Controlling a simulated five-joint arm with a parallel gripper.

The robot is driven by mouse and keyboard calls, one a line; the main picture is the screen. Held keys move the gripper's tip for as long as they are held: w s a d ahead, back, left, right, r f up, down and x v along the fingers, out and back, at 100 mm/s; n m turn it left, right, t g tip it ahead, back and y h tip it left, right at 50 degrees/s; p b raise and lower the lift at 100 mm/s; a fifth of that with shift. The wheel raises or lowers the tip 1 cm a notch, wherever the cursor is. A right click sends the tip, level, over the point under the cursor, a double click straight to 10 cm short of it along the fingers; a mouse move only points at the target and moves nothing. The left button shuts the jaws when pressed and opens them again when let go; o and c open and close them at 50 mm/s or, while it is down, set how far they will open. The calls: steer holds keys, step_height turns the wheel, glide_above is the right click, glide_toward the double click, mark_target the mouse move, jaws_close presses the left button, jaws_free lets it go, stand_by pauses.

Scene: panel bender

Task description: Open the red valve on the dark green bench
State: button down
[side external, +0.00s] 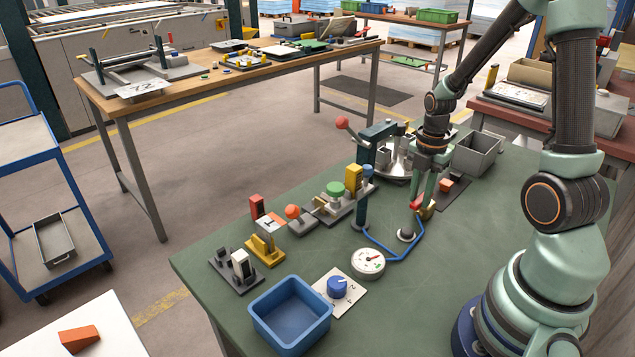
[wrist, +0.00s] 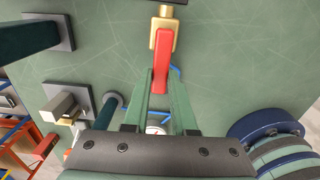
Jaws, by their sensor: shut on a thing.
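The red valve has a red lever handle (side external: 416,203) on a brass-coloured body (side external: 427,210), near the middle of the dark green bench (side external: 470,250). In the wrist view the red handle (wrist: 162,65) runs from the brass body (wrist: 165,20) straight toward my gripper. My gripper (side external: 418,200) points down at the valve. In the wrist view its two green fingers (wrist: 162,82) stand on either side of the handle's free end, shut on it. The fingers partly hide the valve in the side view.
A blue pipe (side external: 388,252) runs beside a round white gauge (side external: 368,262). A blue bin (side external: 291,312) and blue dial (side external: 337,287) are at the front. A grey bin (side external: 476,153) stands behind. Bench right of the valve is clear.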

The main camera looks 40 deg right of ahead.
mark_target(419, 200)
steer(key=c, duration=0.7)
jaws_free()
step_height(419, 200, up, 12)
steer(key=shift+r, duration=0.1)
steer(key=a+r+m+t, duration=0.2)
steer(key=a+m, duration=0.3)
steer(key=m, duration=0.1)
steer(key=a+r+m+t, duration=0.1)
steer(key=a+r+m, duration=0.1)
steer(key=a+m, duration=0.4)
steer(key=a+r+m+t, duration=0.2)
steer(key=a+m, duration=0.4)
steer(key=shift+a+r+t, duration=0.1)
steer(key=shift+r+t, duration=0.2)
steer(key=shift+r, duration=0.1)
